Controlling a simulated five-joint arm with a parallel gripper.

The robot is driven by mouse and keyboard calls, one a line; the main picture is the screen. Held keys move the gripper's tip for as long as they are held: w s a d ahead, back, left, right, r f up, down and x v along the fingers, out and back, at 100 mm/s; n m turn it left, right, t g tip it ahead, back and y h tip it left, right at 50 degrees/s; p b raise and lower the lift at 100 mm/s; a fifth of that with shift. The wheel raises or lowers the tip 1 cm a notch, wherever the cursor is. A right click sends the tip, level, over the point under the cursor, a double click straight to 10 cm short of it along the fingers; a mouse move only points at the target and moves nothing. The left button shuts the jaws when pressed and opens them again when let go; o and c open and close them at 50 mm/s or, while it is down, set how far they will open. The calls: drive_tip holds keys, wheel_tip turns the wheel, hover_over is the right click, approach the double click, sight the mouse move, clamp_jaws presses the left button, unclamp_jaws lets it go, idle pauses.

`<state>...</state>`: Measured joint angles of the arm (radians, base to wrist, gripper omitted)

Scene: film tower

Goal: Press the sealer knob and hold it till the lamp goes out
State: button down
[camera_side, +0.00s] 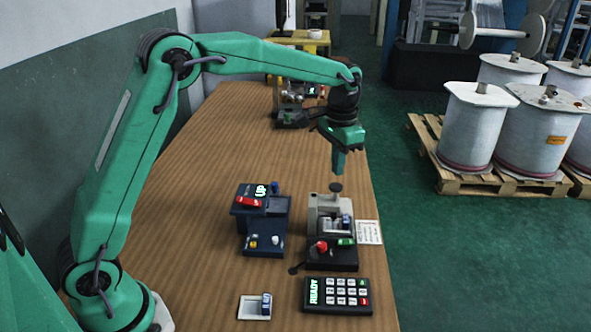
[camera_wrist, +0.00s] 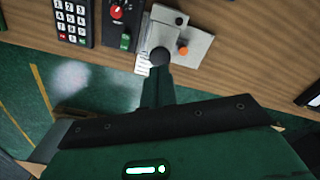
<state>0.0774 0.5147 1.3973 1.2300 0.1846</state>
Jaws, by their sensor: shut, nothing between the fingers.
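The sealer (camera_side: 328,212) is a grey machine on the wooden table, with a dark base (camera_side: 332,258) in front. A round black knob (camera_side: 336,187) stands on its top. In the wrist view the knob (camera_wrist: 160,58) is just beyond my fingertips. My gripper (camera_side: 338,174) is shut and empty, pointing down just above the knob; I cannot tell whether it touches it. It also shows in the wrist view (camera_wrist: 158,78). An orange round piece (camera_wrist: 183,50) sits on the sealer's grey plate. A green piece (camera_side: 346,241) and a red knob (camera_side: 321,246) are on the base; which one is the lamp is unclear.
A dark blue device (camera_side: 262,225) with a red lever and lit "UP" stands to the left. A keypad (camera_side: 338,295) reading "READY" and a small switch plate (camera_side: 254,306) lie in front. Another machine (camera_side: 290,105) stands behind. A paper note (camera_side: 368,232) lies right of the sealer.

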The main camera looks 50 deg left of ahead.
drive_tip(key=shift+r, duration=1.05)
drive_tip(key=shift+s+r, duration=0.1)
drive_tip(key=shift+s+r, duration=0.15)
drive_tip(key=shift+r, duration=0.05)
drive_tip(key=s+a+r+n+t, duration=0.15)
drive_tip(key=s+r, duration=0.25)
drive_tip(key=s, duration=0.7)
drive_tip(key=s+a+r+n+t, duration=0.1)
drive_tip(key=s+a+r+t, duration=0.15)
drive_tip(key=s, duration=0.85)
drive_tip(key=s+f+t, duration=0.1)
drive_tip(key=s+f, duration=0.1)
drive_tip(key=s, duration=0.5)
drive_tip(key=shift+f+t, duration=0.3)
drive_tip(key=shift+f, duration=0.05)
drive_tip(key=shift+s+n, duration=0.1)
drive_tip(key=shift+n, duration=0.15)
